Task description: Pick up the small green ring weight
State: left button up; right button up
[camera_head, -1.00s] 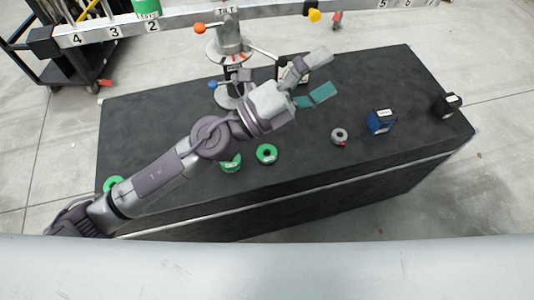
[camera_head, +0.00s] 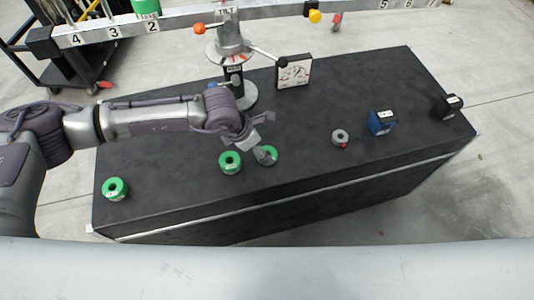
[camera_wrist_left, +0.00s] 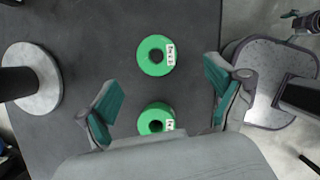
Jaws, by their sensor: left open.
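Three green ring weights lie on the black bench top in the head view. One ring is at the left end (camera_head: 115,189) and a thicker one is near the middle (camera_head: 230,162). A flatter one (camera_head: 272,152) is just right of that, partly hidden by a finger. My left gripper (camera_head: 267,138) is open and empty above this flatter ring. In the left wrist view, the flatter ring (camera_wrist_left: 147,62) shows ahead between the open fingers, apart from both. The thicker ring (camera_wrist_left: 147,127) is closer to the palm.
A grey ring (camera_head: 340,136), a blue block (camera_head: 381,123) and a black block (camera_head: 447,106) are on the bench's right side. Behind the arm stand a post on a round base (camera_head: 246,97) and a dial plate (camera_head: 294,72). A numbered beam (camera_head: 190,18) crosses above.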

aim_at(271, 152)
pick_arm(q)
jog(key=x, duration=0.6)
jog(key=shift+w+a+f, duration=0.15)
jog(key=shift+w+f, duration=0.1)
jog(key=shift+f, duration=0.1)
jog(key=c, duration=1.5)
jog(key=shift+r, duration=0.15)
notch_tip(271, 152, up, 4)
jog(key=shift+f, duration=0.1)
jog(key=s+d+r+b, duration=0.2)
jog(key=s+d+r, duration=0.45)
jog(key=d, duration=0.35)
notch_tip(271, 152, up, 8)
jog(key=p, duration=0.3)
jog(key=shift+w, duration=0.35)
